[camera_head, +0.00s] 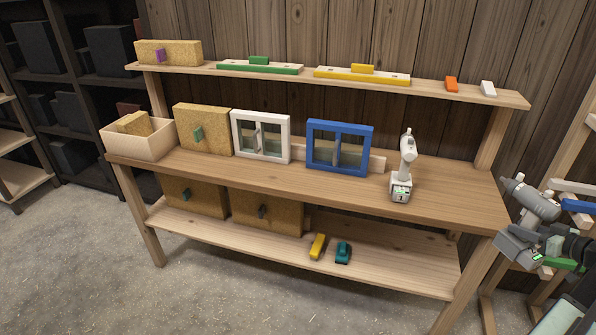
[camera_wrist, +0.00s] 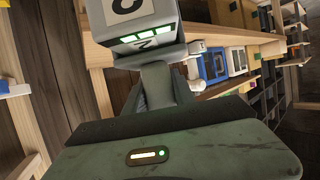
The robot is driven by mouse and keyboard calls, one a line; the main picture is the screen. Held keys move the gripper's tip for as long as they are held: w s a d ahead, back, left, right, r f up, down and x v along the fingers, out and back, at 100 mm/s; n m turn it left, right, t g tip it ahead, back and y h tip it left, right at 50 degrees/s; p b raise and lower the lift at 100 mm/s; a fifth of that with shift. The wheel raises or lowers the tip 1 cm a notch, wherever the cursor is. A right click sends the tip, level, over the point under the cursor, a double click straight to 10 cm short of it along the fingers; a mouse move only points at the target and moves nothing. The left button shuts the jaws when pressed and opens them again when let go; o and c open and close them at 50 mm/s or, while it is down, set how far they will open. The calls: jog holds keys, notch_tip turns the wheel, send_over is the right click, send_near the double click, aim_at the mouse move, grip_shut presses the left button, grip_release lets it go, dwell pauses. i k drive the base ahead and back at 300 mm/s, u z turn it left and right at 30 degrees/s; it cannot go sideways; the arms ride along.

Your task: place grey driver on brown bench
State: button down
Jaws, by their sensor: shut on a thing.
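The grey driver (camera_head: 532,200) is held in my gripper (camera_head: 556,246) at the right edge of the head view, tilted, just right of the bench's right end. In the wrist view the driver's battery base (camera_wrist: 140,32) is close up, with a lit green display, and its grip runs down into my jaws. The jaws are shut on it. The brown bench (camera_head: 458,204) is a wooden table with a raised back shelf and a lower shelf. A similar white driver (camera_head: 404,168) stands upright on its main top, towards the right.
Left of the white driver stand a blue-framed window (camera_head: 339,146), a white-framed window (camera_head: 261,136), a cork panel (camera_head: 203,129) and a bin (camera_head: 140,139). The main top's front right is clear. A rack with coloured bars (camera_head: 575,187) stands at far right.

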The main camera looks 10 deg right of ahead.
aim_at(431, 195)
jog(key=i, duration=0.9)
